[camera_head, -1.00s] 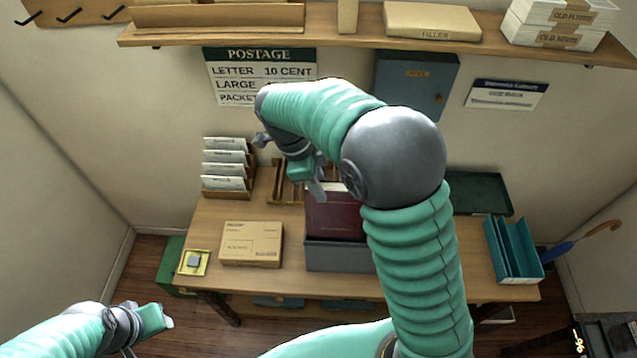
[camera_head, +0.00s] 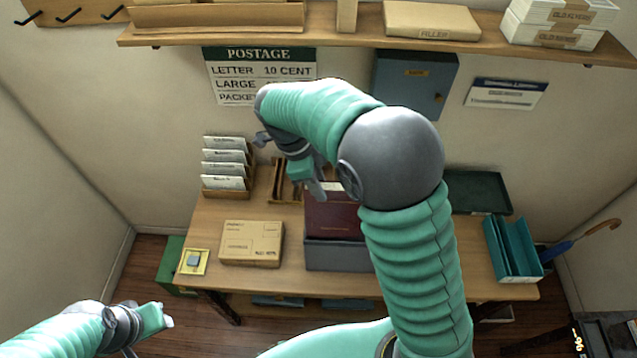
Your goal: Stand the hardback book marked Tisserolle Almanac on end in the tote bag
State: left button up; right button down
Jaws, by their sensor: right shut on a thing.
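A dark red hardback book (camera_head: 332,217) stands upright in a grey open-topped container (camera_head: 337,256), which seems to be the tote bag, on the wooden table. Its lower part is hidden behind the container's front wall. Any title on it is too small to read. My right gripper (camera_head: 318,186) is shut on the book at its top left edge; my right arm hides the book's right side and part of the container. Whether the book touches the container's bottom is hidden. My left gripper (camera_head: 160,318) is low at the left, away from the table; its finger gap is unclear.
A cardboard parcel (camera_head: 252,244) lies left of the container, with a yellow tray (camera_head: 193,262) beyond it. A file rack (camera_head: 227,182) and wooden slotted rack (camera_head: 285,182) stand behind. Teal holders (camera_head: 513,250) and a dark green tray (camera_head: 478,193) are right. A shelf (camera_head: 345,40) runs above.

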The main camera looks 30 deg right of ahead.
aim_at(319, 206)
jog(key=shift+f, duration=0.1)
jog(key=shift+f+b, duration=1.05)
jog(key=shift+f, duration=0.35)
jog(key=shift+f+b, duration=0.95)
jog(key=shift+f, duration=0.65)
jog(key=shift+f+b, duration=1.05)
jog(key=shift+f, duration=0.35)
